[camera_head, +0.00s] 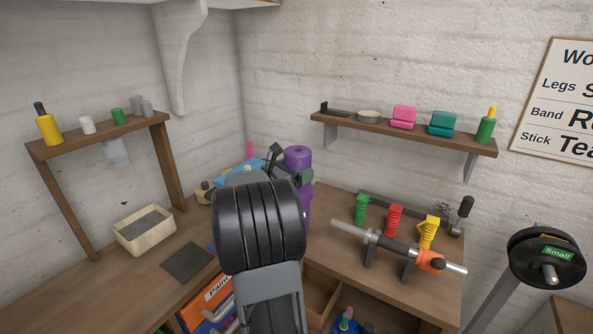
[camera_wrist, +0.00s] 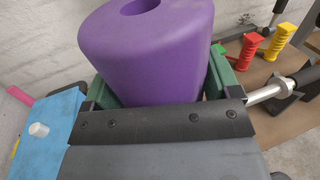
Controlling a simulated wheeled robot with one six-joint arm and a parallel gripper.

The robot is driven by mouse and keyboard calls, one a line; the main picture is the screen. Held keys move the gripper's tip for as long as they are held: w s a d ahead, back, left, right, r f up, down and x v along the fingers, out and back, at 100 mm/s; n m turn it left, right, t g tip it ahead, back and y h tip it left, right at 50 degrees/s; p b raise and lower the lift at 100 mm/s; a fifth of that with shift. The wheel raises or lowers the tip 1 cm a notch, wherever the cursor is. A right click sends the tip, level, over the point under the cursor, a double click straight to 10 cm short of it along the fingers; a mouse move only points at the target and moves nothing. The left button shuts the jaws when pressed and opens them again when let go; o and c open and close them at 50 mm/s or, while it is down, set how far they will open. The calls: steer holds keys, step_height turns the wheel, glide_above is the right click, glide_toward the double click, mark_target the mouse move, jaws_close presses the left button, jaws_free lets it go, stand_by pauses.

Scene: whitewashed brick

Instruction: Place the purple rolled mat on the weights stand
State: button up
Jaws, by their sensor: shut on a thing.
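The purple rolled mat (camera_head: 297,155) stands upright near the back corner of the wooden worktop, partly hidden behind my arm. In the wrist view the mat (camera_wrist: 150,50) fills the top middle, with its round hole upward. My gripper (camera_wrist: 162,85) is shut on the mat, with a green-lined finger on each side of it. In the head view my gripper (camera_head: 280,165) is mostly hidden by my arm. A grey stand with black weight plates (camera_head: 547,258) labelled "Small" is at the right. I cannot tell whether the mat touches the worktop.
Green, red and yellow spring grips (camera_head: 395,220) and a metal bar with an orange clamp (camera_head: 431,261) occupy the worktop to the right. A blue object (camera_wrist: 50,130) lies left of my gripper. A beige bin (camera_head: 144,232) is at left. A loaded wall shelf (camera_head: 400,131) hangs behind.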

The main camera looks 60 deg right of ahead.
steer(key=shift+f, duration=0.1)
steer(key=o, duration=1.4)
steer(key=shift+r, duration=0.25)
steer(key=b+v, duration=0.1)
steer(key=v, duration=1.1)
steer(key=s+a+f+m+t+y, duration=0.1)
steer(key=a+f+m+t+y, duration=0.2)
steer(key=a, duration=0.7)
steer(key=s+a+f+m+t+y, duration=0.2)
steer(key=a+f+m+y, duration=0.3)
steer(key=a+y, duration=0.3)
steer(key=s+a+f+m+t+y, duration=0.1)
steer(key=a+f+m+t+y, duration=0.2)
steer(key=a, duration=1.1)
steer(key=shift+s+a+f+m+t+y, duration=0.2)
steer(key=shift+f+m+y, duration=0.3)
steer(key=shift+m+y, duration=0.4)
steer(key=shift+s+a+f+m+t+y, duration=0.1)
steer(key=shift+f+m+t+y, duration=0.1)
steer(key=shift+f+m+y, duration=0.45)
